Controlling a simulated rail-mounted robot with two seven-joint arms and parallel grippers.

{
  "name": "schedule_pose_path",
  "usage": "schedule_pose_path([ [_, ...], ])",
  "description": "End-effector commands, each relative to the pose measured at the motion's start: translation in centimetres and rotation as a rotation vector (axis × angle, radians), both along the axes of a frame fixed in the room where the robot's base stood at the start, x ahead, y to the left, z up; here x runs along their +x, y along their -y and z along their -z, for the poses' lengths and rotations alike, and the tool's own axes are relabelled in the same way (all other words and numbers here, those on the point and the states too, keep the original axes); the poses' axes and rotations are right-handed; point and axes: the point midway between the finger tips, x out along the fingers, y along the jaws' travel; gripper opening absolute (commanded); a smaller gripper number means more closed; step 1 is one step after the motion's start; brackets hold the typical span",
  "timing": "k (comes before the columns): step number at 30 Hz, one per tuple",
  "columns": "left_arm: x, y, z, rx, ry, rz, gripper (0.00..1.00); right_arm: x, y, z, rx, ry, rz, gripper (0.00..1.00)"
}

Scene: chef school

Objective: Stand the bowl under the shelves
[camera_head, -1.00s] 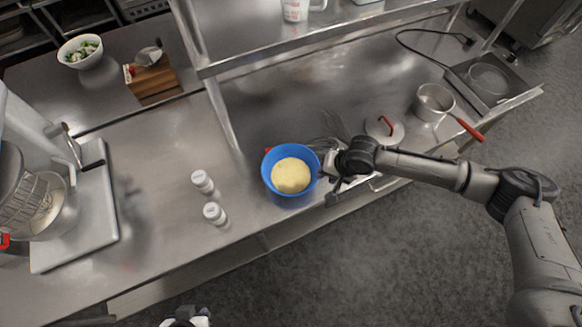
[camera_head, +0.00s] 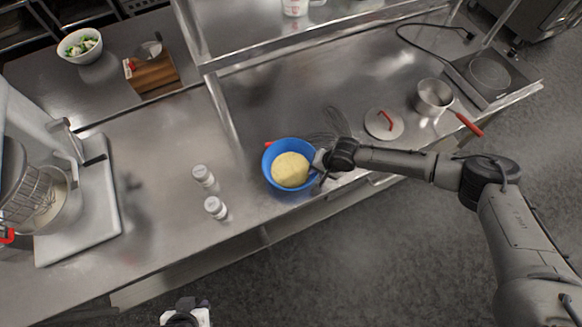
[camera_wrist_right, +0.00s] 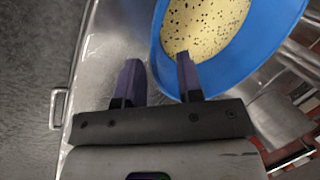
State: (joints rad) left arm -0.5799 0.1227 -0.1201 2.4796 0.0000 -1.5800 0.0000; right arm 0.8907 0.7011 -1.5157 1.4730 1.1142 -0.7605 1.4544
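The blue bowl (camera_head: 277,184) holds a pale yellow dough-like mass (camera_head: 290,169) and sits upright near the counter's front edge, in front of the shelves (camera_head: 300,40). My right gripper (camera_head: 321,166) is at the bowl's right side. In the right wrist view its fingers (camera_wrist_right: 158,80) are apart, with the bowl's rim (camera_wrist_right: 157,50) between them: one finger outside, the other over the inside. A gap shows, so it is not clamped. My left gripper (camera_head: 186,314) is at the bottom edge of the head view, away from the counter, its fingers not clearly visible.
Two white shakers (camera_head: 203,176) stand left of the bowl. A whisk (camera_head: 322,140) lies just behind it, and a lid (camera_head: 384,124) and pot (camera_head: 433,98) are to the right. A shelf post (camera_head: 222,112) rises behind left. Bare counter lies under the shelves.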

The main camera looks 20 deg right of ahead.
Motion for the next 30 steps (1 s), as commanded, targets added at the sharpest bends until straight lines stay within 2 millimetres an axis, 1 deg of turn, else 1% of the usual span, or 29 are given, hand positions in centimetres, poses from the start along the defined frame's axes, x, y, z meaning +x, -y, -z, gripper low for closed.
schedule_pose_path([
  [6, 0.0, 0.0, -0.1, 0.000, 0.000, 0.000, 0.32, 0.6, -1.0, 2.7, -0.001, -0.001, -0.002, 0.34],
  [9, 0.0, 0.0, -0.1, 0.000, 0.000, -0.001, 0.32, 0.8, -1.2, 3.4, 0.000, 0.001, -0.002, 0.34],
  [13, 0.0, 0.0, -0.1, -0.001, 0.000, -0.001, 0.32, 0.9, -1.3, 3.8, -0.001, 0.001, -0.001, 0.34],
  [19, 0.0, 0.1, -0.1, -0.004, 0.000, -0.003, 0.32, 0.9, -1.3, 3.8, -0.001, 0.001, -0.001, 0.34],
  [20, 0.0, 0.1, -0.1, -0.004, 0.000, -0.003, 0.32, 0.9, -1.3, 3.8, -0.001, 0.001, -0.001, 0.32],
  [30, 0.0, 0.2, -0.1, -0.005, 0.000, -0.004, 0.32, 0.9, -1.3, 3.8, 0.000, 0.000, -0.001, 0.00],
])
